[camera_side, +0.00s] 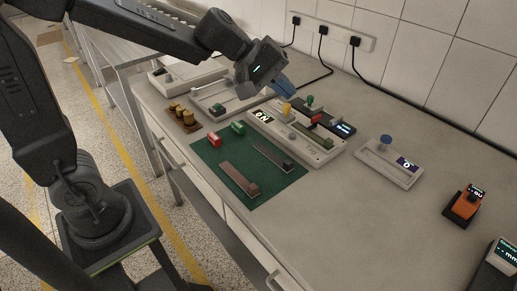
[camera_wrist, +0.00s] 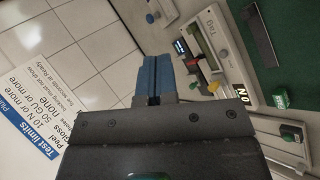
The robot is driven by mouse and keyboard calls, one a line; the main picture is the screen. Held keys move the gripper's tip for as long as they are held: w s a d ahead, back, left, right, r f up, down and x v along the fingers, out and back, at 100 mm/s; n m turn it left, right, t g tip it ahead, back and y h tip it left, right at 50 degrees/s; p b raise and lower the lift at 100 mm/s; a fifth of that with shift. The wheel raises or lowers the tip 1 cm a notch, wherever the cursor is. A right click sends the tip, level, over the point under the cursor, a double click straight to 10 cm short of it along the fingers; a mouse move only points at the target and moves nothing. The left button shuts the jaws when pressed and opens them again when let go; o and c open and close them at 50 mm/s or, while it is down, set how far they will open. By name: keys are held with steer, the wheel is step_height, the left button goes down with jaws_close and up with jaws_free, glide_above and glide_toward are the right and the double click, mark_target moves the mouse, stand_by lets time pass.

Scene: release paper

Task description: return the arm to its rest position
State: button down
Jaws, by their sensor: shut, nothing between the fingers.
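My gripper (camera_side: 284,88) is in the air above the back of the workbench in the side view, over the long white instrument (camera_side: 322,157). Its blue fingers are together with nothing between them. In the wrist view the shut fingers (camera_wrist: 154,78) point toward the tiled wall. My dark arm reaches across the top left of the side view. The dark green mat (camera_side: 262,187) lies on the bench below and holds a red piece (camera_side: 214,139), a green piece (camera_side: 238,128) and dark flat tools.
A power strip (camera_side: 345,37) with black plugs and cables is on the wall behind. A white device with a blue knob (camera_side: 386,141) and an orange device (camera_side: 463,205) stand to the right. Brass weights (camera_side: 183,118) stand at the left.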

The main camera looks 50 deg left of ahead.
steer(key=s+a+m+y, duration=0.3)
steer(key=s+m, duration=0.2)
steer(key=s, duration=0.5)
steer(key=s+a+m+g+y, duration=0.1)
steer(key=s+m, duration=0.4)
steer(key=s, duration=0.5)
steer(key=shift+s+a+f+g+y, duration=0.35)
steer(key=shift+a+y, duration=0.55)
steer(key=shift+y, duration=0.3)
